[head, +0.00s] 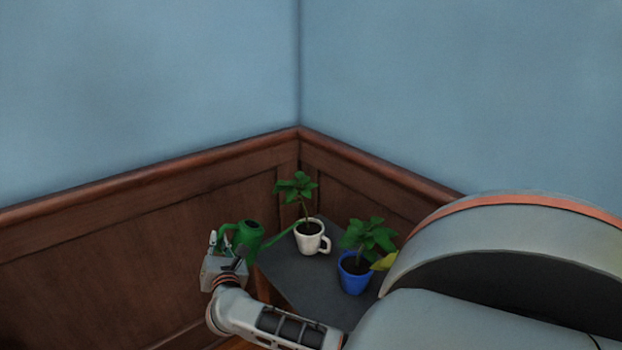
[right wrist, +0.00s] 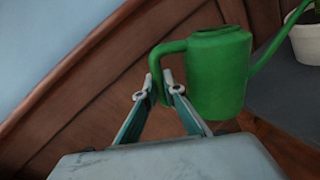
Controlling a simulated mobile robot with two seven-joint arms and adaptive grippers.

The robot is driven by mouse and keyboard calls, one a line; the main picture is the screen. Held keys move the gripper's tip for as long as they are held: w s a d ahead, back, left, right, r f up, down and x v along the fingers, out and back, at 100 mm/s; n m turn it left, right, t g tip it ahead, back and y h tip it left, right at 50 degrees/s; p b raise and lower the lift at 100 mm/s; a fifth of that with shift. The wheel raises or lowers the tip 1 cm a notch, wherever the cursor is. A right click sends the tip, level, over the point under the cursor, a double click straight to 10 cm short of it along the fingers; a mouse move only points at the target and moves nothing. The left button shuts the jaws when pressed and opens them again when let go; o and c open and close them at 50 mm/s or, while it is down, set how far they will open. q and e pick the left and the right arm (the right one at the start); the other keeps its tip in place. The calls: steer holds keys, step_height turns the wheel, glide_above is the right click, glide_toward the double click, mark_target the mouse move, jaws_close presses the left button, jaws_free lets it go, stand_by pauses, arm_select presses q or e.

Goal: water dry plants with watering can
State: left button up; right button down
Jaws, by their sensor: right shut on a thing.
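A green watering can (head: 247,236) is held in the air at the left edge of the dark table. My right gripper (head: 226,246) is shut on its handle. In the right wrist view the fingers (right wrist: 159,90) close around the handle of the can (right wrist: 218,75), and its spout points up to the right. In the head view the spout reaches toward a white mug pot (head: 310,238) with a leafy green plant (head: 296,187). A blue pot (head: 354,274) with another plant (head: 369,236) stands nearer on the table. My left gripper is not in view.
The dark table (head: 290,266) stands in a corner against brown wood panelling (head: 110,255) and blue walls. Something yellow-green (head: 384,262) shows beside the blue pot, partly hidden by my arm. My large arm link covers the table's right side.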

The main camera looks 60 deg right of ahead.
steer(key=w+a+f+n+b, duration=0.1)
steer(key=a+f+n+b, duration=0.15)
steer(key=f, duration=0.35)
steer(key=a+f+n+b, duration=0.1)
steer(key=f+b, duration=0.2)
steer(key=f, duration=0.3)
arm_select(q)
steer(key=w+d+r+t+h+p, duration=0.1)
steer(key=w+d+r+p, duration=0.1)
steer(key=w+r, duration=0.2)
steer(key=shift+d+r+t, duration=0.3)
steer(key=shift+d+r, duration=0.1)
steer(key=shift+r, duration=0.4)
arm_select(e)
steer(key=shift+n+h, duration=0.3)
steer(key=shift+n, duration=0.25)
steer(key=r, duration=0.5)
steer(key=shift+w+r, duration=0.1)
steer(key=shift+w, duration=0.25)
